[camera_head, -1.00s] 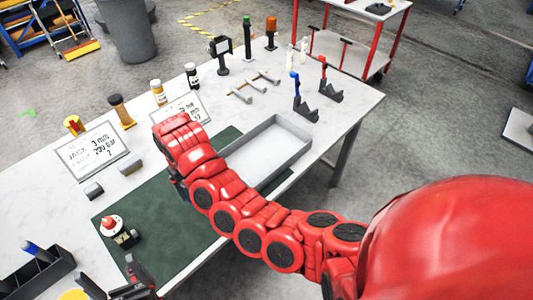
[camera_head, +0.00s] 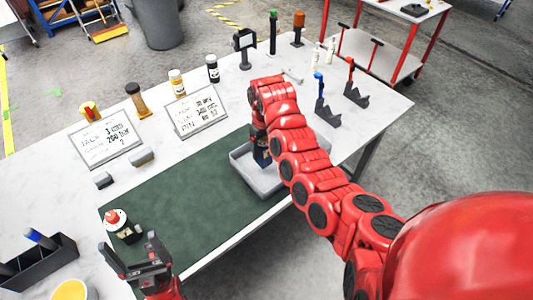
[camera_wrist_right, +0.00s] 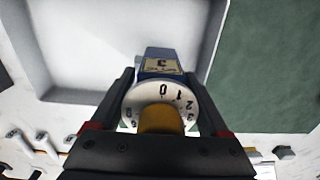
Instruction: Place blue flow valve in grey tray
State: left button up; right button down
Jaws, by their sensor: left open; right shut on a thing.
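The blue flow valve (camera_head: 262,158) is between the fingers of my right gripper (camera_head: 259,138), at the left end of the grey tray (camera_head: 270,190). In the right wrist view the blue valve body (camera_wrist_right: 163,60) shows with a white numbered dial and a yellow knob, clasped by the right gripper (camera_wrist_right: 163,85). The tray (camera_wrist_right: 45,55) lies beyond and to the left there. I cannot tell whether the valve touches the tray floor. My right arm hides part of the tray. My left gripper (camera_head: 137,255) is open and empty near the table's front edge.
A red-and-white-topped part (camera_head: 118,222) stands on the green mat (camera_head: 190,215), near the left gripper. Two signs (camera_head: 108,139) and several bottles stand behind. Blue and red levers (camera_head: 319,100) stand right of the tray. A black bin (camera_head: 40,258) is at the left.

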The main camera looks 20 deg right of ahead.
aim_at(264, 155)
jog(key=shift+d+f+p, duration=0.1)
jog(key=shift+f+p, duration=0.2)
jog(key=shift+f, duration=0.15)
notch_tip(264, 155, down, 3)
jog(key=shift+r+p, duration=0.1)
jog(key=shift+p, duration=0.4)
jog(key=shift+f, duration=0.25)
grip_release()
